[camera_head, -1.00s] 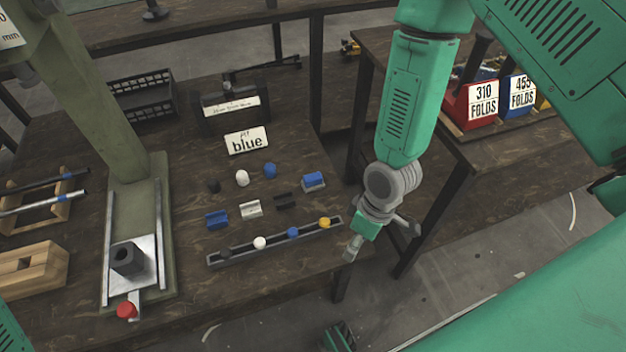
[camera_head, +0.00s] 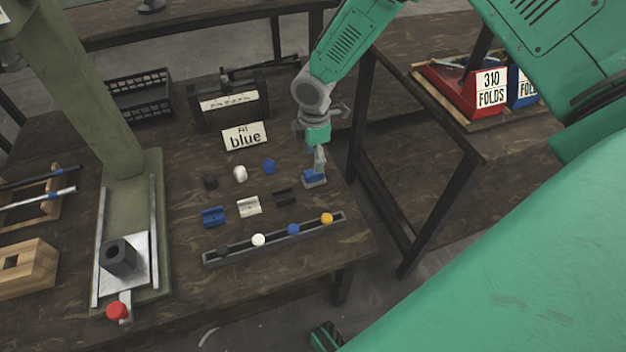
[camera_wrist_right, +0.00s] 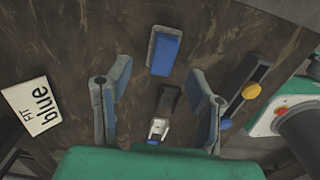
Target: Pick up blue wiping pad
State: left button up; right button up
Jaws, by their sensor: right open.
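The blue wiping pad (camera_head: 314,178), a small blue block with a grey layer, lies on the dark wooden table near its right edge. It also shows in the right wrist view (camera_wrist_right: 164,52), at the top centre beyond the fingers. My right gripper (camera_head: 320,158) is above the pad in the head view and partly overlaps it. In the wrist view its two fingers (camera_wrist_right: 160,74) are spread wide, with nothing held between them. Whether a fingertip touches the pad cannot be told. My left gripper is not in view.
Black, white and blue knobs (camera_head: 268,166) and small blue, white and black blocks (camera_head: 213,216) lie left of the pad. A rail with coloured balls (camera_head: 275,238) lies in front. A "FIT blue" sign (camera_head: 244,136) stands behind. A press column (camera_head: 80,90) is at left.

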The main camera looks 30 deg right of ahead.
aim_at(314, 177)
notch_tip(314, 177, down, 6)
jog(key=shift+s+a+r+b, duration=0.15)
jog(key=shift+r+b, duration=0.05)
jog(key=shift+b, duration=0.9)
jog(key=shift+r, duration=0.1)
jog(key=shift+c, duration=1.2)
grip_shut()
